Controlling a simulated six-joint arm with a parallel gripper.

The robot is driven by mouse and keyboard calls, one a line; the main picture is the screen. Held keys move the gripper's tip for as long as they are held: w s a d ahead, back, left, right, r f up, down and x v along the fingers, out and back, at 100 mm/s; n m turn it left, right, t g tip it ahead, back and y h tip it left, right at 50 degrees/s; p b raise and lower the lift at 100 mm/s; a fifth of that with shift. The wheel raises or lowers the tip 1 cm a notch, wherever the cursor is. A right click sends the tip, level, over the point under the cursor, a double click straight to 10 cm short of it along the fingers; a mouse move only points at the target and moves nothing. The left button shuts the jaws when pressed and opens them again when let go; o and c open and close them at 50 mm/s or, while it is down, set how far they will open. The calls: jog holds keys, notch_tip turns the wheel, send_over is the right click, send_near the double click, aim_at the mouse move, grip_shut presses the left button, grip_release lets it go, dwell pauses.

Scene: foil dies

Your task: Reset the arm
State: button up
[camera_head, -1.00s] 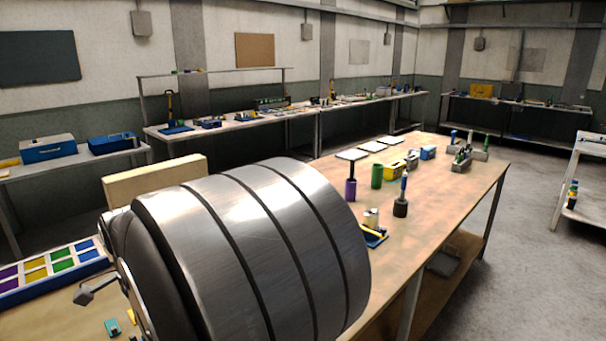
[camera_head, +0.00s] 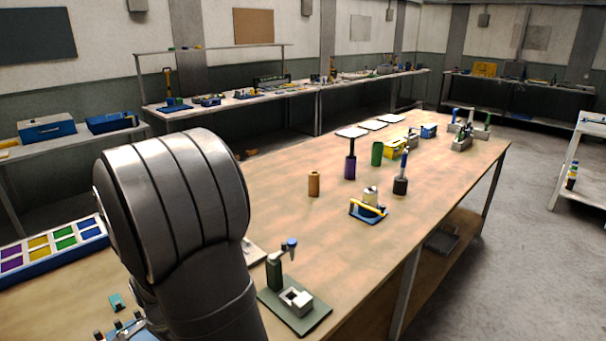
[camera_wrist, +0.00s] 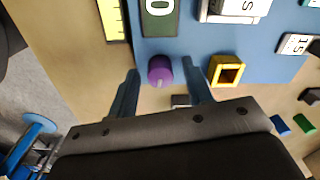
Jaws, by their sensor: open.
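My gripper (camera_wrist: 160,88) shows in the wrist view with its two fingers apart and nothing held between them. Past the fingertips a purple round piece (camera_wrist: 160,69) and a yellow square frame (camera_wrist: 226,71) sit on a blue board (camera_wrist: 185,50). The purple piece appears between the fingers but apart from them; the yellow frame is just right of the right finger. In the head view my arm's grey links fill the lower left, and the gripper itself is not visible there.
In the head view, a green-based press (camera_head: 295,303) stands right of my arm. Orange (camera_head: 314,184), purple (camera_head: 350,167) and green (camera_head: 377,153) cylinders stand farther back. A tray of coloured compartments (camera_head: 40,270) is at left. The table's middle (camera_head: 270,210) has clear room.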

jog(key=n, duration=1.1)
jog(key=shift+n, duration=2)
